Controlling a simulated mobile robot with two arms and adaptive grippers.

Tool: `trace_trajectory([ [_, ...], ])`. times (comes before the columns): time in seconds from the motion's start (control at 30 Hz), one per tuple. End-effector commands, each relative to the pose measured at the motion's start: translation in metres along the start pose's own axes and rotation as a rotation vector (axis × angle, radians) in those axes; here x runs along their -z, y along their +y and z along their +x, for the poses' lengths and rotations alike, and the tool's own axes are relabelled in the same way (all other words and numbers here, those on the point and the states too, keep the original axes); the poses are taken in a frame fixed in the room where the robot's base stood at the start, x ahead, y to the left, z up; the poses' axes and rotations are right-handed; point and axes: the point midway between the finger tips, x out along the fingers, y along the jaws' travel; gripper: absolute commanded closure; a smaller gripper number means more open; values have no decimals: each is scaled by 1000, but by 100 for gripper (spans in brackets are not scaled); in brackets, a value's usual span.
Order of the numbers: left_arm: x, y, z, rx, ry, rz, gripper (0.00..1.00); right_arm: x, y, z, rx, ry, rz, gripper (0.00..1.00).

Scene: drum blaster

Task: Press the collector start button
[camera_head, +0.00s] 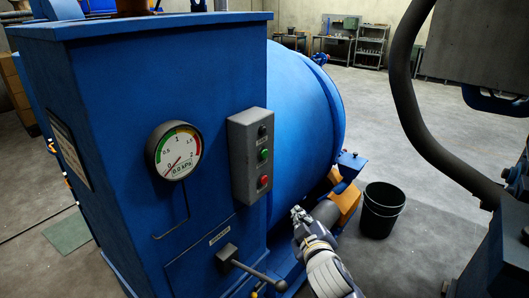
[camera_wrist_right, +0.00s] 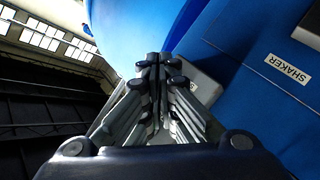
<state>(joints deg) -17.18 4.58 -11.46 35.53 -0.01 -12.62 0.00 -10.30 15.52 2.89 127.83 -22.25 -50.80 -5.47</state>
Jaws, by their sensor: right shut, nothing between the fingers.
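A grey control box (camera_head: 251,155) is fixed upright on the blue cabinet's corner. It carries a dark knob or switch (camera_head: 262,131) at the top, a green button (camera_head: 264,154) in the middle and a red button (camera_head: 264,180) below. Its small lettering is too small to read. My right gripper (camera_head: 298,213) is shut and empty, lower and to the right of the box, apart from it in the picture. In the right wrist view the closed fingertips (camera_wrist_right: 155,60) point towards the blue machine, and a grey surface shows partly hidden behind them. My left gripper is not in view.
The blue cabinet (camera_head: 95,110) bears a round pressure gauge (camera_head: 174,150) and a lever (camera_head: 250,268). A SHAKER label (camera_wrist_right: 288,69) shows in the right wrist view. A blue drum (camera_head: 305,110) bulges behind the box. A black bucket (camera_head: 381,210) and thick dark hose (camera_head: 425,130) stand right.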

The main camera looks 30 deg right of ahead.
Motion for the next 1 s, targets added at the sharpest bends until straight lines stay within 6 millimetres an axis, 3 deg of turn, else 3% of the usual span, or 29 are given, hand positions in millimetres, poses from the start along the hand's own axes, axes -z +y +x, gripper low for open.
trace_trajectory([
  [0.1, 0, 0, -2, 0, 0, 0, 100, 32, 38, 8, -97, 92, -46, 100],
  [0.33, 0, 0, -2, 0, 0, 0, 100, 68, 79, 15, -213, 202, -113, 100],
  [0.53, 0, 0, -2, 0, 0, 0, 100, 74, 86, 16, -234, 222, -126, 100],
  [1.0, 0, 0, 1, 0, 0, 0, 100, 81, 80, 26, -233, 220, -123, 100],
])
